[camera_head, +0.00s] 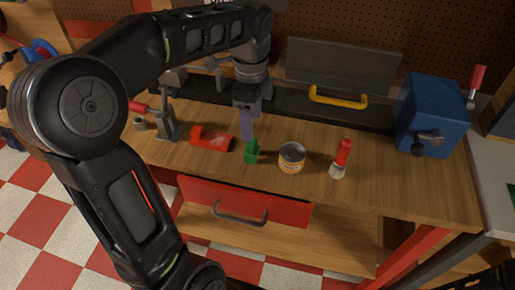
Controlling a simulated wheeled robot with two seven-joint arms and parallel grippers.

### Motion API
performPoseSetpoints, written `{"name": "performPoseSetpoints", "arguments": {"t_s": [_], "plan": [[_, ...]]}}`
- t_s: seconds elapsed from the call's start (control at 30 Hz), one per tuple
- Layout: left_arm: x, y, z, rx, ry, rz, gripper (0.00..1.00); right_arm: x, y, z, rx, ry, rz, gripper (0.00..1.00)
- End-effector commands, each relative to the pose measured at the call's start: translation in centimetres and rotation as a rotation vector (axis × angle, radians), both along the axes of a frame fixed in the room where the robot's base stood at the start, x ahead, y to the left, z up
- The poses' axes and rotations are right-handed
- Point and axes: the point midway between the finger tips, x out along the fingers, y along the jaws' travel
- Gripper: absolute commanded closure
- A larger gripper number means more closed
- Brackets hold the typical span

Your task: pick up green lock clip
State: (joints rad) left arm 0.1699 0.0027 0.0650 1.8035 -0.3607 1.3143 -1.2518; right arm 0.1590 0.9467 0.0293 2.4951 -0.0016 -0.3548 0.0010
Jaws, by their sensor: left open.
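The green lock clip (252,152) is a small bright green piece on the wooden workbench, near its front edge and left of a can. My left arm reaches over the bench from the left. My left gripper (247,138) points down, with purplish fingers just above and slightly behind the clip in the picture. It is open, and nothing shows held in it. I cannot tell whether the fingertips touch the clip. My right gripper is not in view.
On the workbench (390,190) are a can (291,157), a red-handled brush (341,158), a red tool (212,139) and a blue machine (433,115). Behind lies a grey toolbox lid with a yellow handle (338,97). A red drawer (245,202) is below the front edge.

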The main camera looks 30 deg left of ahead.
Motion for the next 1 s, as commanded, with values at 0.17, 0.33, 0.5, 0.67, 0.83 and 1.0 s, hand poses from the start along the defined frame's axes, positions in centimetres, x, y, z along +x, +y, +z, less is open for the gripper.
{"name": "performPoseSetpoints", "arguments": {"t_s": [0.17, 0.33, 0.5, 0.67, 0.83, 1.0], "plan": [[0.0, 0.0, 0.1, 0.000, -0.001, 0.000, 0.38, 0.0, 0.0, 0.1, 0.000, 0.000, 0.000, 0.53], [-0.1, 0.0, -0.4, 0.000, 0.002, 0.001, 0.38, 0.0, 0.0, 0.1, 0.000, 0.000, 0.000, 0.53], [-0.1, 0.0, -2.1, 0.001, 0.001, 0.000, 0.38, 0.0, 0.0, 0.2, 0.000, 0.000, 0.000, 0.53], [-0.1, 0.0, -2.5, 0.000, -0.001, 0.001, 0.38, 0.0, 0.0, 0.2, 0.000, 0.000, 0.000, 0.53], [-0.1, 0.0, -2.5, 0.000, 0.000, 0.001, 0.38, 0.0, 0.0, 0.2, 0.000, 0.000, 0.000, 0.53], [-0.4, -0.2, -3.7, 0.000, 0.003, 0.001, 0.38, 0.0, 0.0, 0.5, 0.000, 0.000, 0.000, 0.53]]}}
